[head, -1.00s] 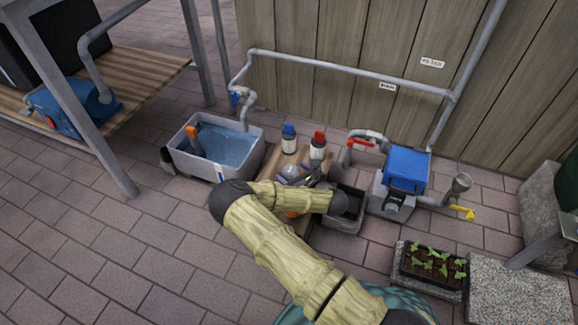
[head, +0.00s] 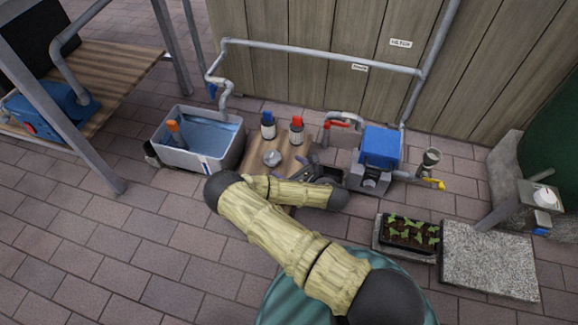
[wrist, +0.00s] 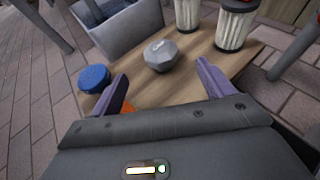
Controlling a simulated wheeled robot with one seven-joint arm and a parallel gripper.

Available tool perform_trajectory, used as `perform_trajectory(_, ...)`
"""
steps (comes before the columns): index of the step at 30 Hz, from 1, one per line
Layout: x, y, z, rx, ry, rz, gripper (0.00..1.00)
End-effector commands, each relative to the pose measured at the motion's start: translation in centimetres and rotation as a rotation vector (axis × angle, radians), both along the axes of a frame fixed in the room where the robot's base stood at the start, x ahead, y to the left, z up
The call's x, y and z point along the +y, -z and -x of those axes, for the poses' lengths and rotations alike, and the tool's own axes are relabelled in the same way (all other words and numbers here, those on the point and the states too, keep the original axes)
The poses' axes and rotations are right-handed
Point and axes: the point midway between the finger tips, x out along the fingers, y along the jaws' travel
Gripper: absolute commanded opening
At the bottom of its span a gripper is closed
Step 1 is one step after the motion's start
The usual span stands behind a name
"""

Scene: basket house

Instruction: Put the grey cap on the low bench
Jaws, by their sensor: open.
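The grey cap (head: 271,158), a small faceted piece, rests on a low wooden bench (head: 290,163). In the wrist view the cap (wrist: 160,56) lies on the bare wood of the bench (wrist: 215,72), ahead of my fingertips and between their lines. My gripper (wrist: 162,82) is open and empty, apart from the cap. In the head view my gripper (head: 308,168) is to the right of the cap, partly hidden by my arm. A blue cap (wrist: 93,78) lies at the bench's left edge. An orange thing (wrist: 128,107) is mostly hidden behind my left finger.
A grey water tub (head: 200,162) is left of the bench. A blue-lidded pump (head: 380,148) and pipes stand right. A seedling tray (head: 408,247) sits lower right. Paving at left is clear.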

Motion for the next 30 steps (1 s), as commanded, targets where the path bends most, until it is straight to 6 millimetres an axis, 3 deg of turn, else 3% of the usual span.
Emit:
perform_trajectory(9, 0.0, -0.1, -0.1, 0.002, 0.007, -0.004, 0.80)
perform_trajectory(14, -1.2, -0.9, -1.1, 0.047, 0.125, -0.073, 0.80)
perform_trajectory(22, -6.3, -3.5, -3.7, 0.253, 0.629, -0.434, 0.80)
perform_trajectory(30, -10.3, -6.1, -3.2, 0.466, 1.110, -0.882, 0.80)
